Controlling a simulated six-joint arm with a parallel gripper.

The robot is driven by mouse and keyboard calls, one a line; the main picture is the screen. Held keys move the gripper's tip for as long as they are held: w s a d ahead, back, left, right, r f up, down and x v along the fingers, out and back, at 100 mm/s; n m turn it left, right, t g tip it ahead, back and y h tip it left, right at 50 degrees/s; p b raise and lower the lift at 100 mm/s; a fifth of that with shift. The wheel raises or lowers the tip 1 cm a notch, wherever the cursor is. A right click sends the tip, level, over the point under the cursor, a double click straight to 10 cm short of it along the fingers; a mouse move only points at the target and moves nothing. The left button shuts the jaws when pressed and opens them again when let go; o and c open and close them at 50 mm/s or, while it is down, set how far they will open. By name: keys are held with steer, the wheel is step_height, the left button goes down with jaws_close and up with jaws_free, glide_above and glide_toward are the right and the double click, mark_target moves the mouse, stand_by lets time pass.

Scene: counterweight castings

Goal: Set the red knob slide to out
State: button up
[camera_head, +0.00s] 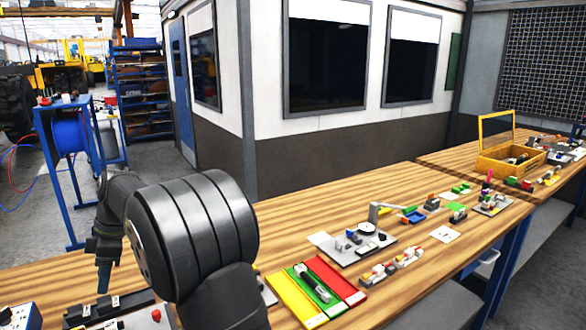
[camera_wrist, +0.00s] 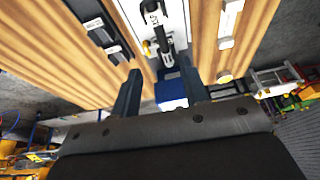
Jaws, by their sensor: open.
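In the head view a small red knob (camera_head: 156,315) stands on a grey plate at the bottom left, beside black parts with white labels (camera_head: 100,309). The frame edge cuts off this plate, and I cannot tell the slide's position. My gripper (camera_head: 104,284) points down above the left end of the bench, partly hidden by my arm. In the wrist view my gripper (camera_wrist: 161,72) is open, with two dark fingers apart. A blue block (camera_wrist: 171,92) shows beyond and between them, and nothing is visibly held. No red knob is clear in the wrist view.
A light plate with a black lever (camera_wrist: 165,40) lies ahead in the wrist view, with black labelled parts (camera_wrist: 103,32) to its left. The wooden bench (camera_head: 290,225) carries a red, green and yellow tray (camera_head: 283,291) and a grey fixture plate (camera_head: 335,249). A blue-framed stand (camera_head: 45,130) is at left.

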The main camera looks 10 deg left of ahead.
steer(key=shift+a+f, duration=0.1)
stand_by(0.3)
steer(key=shift+c, duration=1.3)
steer(key=w+d+f+m, duration=0.1)
steer(key=w+d, duration=0.1)
steer(key=w+d+f+m, duration=0.1)
steer(key=w+d+f, duration=0.1)
steer(key=d, duration=0.1)
steer(key=w+d+f+t, duration=0.1)
steer(key=w+d, duration=0.1)
steer(key=shift+w+d+f+m, duration=0.15)
steer(key=shift+w+f+m, duration=0.1)
steer(key=shift+f+m, duration=0.15)
jaws_close()
glide_above(144, 323)
steer(key=d, duration=0.2)
steer(key=f, duration=0.9)
steer(key=shift+w+a, duration=0.2)
steer(key=shift+w, duration=0.2)
